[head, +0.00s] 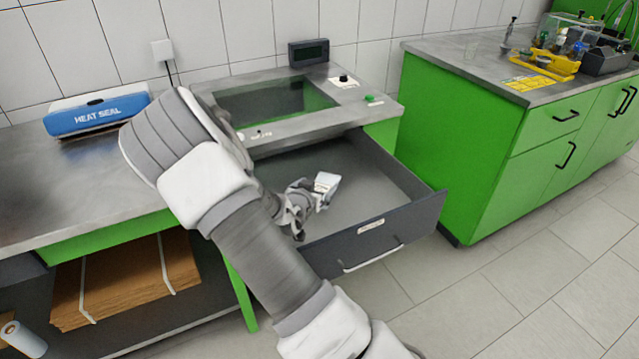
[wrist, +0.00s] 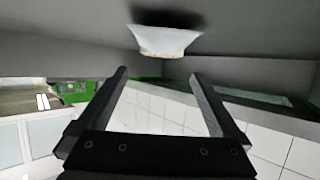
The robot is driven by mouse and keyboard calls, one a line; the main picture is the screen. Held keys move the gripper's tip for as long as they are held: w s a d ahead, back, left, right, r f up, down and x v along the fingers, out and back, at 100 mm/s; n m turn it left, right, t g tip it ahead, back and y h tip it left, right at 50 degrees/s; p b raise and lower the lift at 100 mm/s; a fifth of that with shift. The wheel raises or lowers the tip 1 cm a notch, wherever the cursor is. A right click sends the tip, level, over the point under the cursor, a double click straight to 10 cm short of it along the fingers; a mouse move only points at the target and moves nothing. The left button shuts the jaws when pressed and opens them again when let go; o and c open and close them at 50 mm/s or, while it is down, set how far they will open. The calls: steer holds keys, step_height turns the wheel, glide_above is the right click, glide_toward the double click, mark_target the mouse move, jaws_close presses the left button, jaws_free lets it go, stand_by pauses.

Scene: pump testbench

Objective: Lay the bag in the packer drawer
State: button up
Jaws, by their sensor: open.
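The packer drawer (head: 362,243) is pulled open under the packer bench, with a dark front and a grey floor. A small white bag (head: 327,181) shows inside the drawer's outline, close to my gripper (head: 308,196). In the wrist view the bag (wrist: 163,41) is pale, with a dark shadow beside it, against the grey drawer interior. My gripper (wrist: 158,74) is open there, its two black fingers apart with nothing between them. The bag lies just beyond the fingertips, with a small gap. My arm hides the drawer's left part.
The packer (head: 275,100) with a dark glass window stands above the drawer. A blue heat sealer (head: 97,113) sits on the left counter, with cardboard (head: 128,282) on the shelf below. A green cabinet (head: 480,150) stands close on the right. The floor (head: 510,285) in front is clear.

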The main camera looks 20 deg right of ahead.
steer(key=v, duration=0.5)
steer(key=shift+s+a+r+p, duration=0.1)
steer(key=shift+s+a+p, duration=0.05)
steer(key=shift+p, duration=0.25)
steer(key=shift+r, duration=0.1)
